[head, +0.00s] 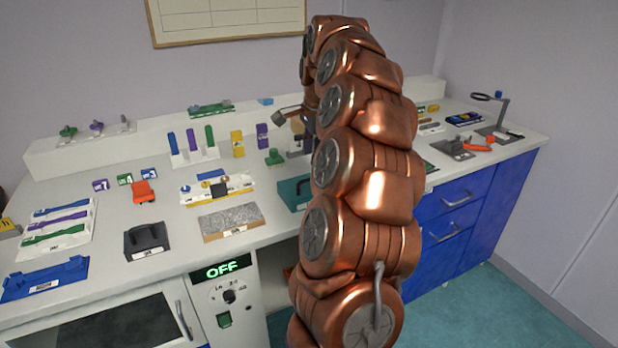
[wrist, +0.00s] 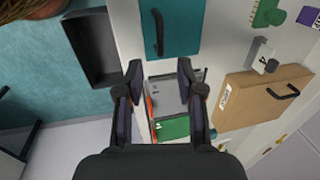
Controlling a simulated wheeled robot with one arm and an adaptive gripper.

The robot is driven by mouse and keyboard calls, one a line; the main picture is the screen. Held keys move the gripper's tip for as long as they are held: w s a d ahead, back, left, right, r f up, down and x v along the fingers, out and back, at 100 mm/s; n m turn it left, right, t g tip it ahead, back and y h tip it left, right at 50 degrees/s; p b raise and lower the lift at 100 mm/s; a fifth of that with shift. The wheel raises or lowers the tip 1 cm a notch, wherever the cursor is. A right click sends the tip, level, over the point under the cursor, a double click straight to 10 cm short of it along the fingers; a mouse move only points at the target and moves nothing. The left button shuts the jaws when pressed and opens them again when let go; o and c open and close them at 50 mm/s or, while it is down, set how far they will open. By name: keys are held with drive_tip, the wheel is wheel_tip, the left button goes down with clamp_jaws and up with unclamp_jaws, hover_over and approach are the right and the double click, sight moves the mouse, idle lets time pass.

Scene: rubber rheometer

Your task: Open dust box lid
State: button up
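A teal box or lid with a dark handle (head: 293,194) sits near the counter's front edge in the head view, partly hidden behind my arm. A teal panel with a black handle (wrist: 182,28) shows at the top of the wrist view and looks like the same thing. No label reading dust box is legible, so I cannot tell for sure that this is it. My gripper (wrist: 158,68) is open and empty, its two fingers apart. The teal panel lies beyond the fingertips. A grey item (wrist: 175,97) shows between and below the fingers. In the head view my arm mostly hides my gripper.
A brown box with a black handle (wrist: 245,100) stands right of my gripper. A dark open tray (wrist: 92,48) is on the left. A dark grey handled box (head: 147,241), a speckled slab (head: 231,221) and several small coloured parts are on the counter (head: 185,262).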

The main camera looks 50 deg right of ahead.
sight(309, 180)
drive_tip(key=shift+w+d+f+p, duration=0.15)
drive_tip(key=shift+w+f, duration=0.1)
drive_tip(key=shift+f, duration=1)
drive_tip(key=shift+w+f+p, duration=0.2)
drive_tip(key=shift+w+f, duration=0.05)
drive_tip(key=shift+f, duration=1.05)
drive_tip(key=shift+w+d+f+p, duration=0.15)
drive_tip(key=shift+w+f, duration=0.1)
drive_tip(key=shift+f, duration=1)
clamp_jaws()
